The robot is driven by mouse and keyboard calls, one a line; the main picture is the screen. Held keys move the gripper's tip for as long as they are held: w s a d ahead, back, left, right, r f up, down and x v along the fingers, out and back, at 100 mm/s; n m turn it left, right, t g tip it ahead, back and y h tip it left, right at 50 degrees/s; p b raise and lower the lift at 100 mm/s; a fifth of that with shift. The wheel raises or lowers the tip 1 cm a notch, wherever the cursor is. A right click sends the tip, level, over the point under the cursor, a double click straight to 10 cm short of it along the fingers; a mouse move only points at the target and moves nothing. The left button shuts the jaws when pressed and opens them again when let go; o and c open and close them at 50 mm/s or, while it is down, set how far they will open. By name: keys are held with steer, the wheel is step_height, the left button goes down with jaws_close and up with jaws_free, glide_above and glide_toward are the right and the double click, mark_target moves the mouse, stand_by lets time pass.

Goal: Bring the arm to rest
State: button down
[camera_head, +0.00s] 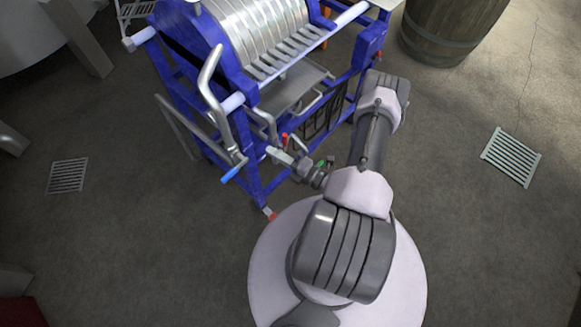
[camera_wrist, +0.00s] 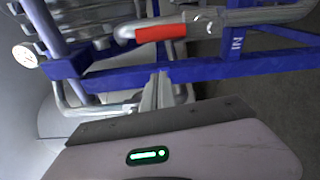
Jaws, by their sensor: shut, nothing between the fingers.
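My arm is folded above my round white base in the head view. My gripper (camera_head: 272,151) points left and up toward the blue-framed plate filter (camera_head: 255,178). Its fingers are shut with nothing between them. In the wrist view my gripper (camera_wrist: 162,78) shows its two pale fingers side by side, over or close to a blue frame bar (camera_wrist: 210,71). I cannot tell whether they touch it. A red-sleeved lever (camera_wrist: 160,33) lies just beyond the fingertips; its red part also shows in the head view (camera_head: 284,138).
The filter carries a stack of ribbed metal plates (camera_head: 262,30) and a bent grey lever with a blue tip (camera_head: 231,174). A wooden barrel (camera_head: 450,30) stands at the upper right. Floor grates lie at right (camera_head: 511,157) and left (camera_head: 67,175).

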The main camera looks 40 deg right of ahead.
steer(key=d+p+v, duration=0.1)
steer(key=p+v, duration=0.1)
steer(key=v, duration=0.8)
steer(key=w+a+r+n+g+y, duration=0.25)
steer(key=r+n+g, duration=0.25)
steer(key=r+n, duration=0.25)
steer(key=w+a+r+n+g+y, duration=0.2)
steer(key=a+r+n+g, duration=0.2)
steer(key=r+n, duration=0.4)
steer(key=w+a+r+n+g+y, duration=0.25)
steer(key=a+r+n+g, duration=0.2)
steer(key=r+n, duration=0.35)
steer(key=s+a+r+n+t+h, duration=0.1)
steer(key=s+a+r+n+h, duration=0.3)
steer(key=r+n, duration=0.4)
steer(key=s+a+r+n+t+h, duration=0.1)
steer(key=s+a+r+n+h, duration=0.4)
steer(key=n, duration=0.9)
step_height(320, 180, up, 5)
steer(key=shift+a+f, duration=0.2)
steer(key=shift+a, duration=0.9)
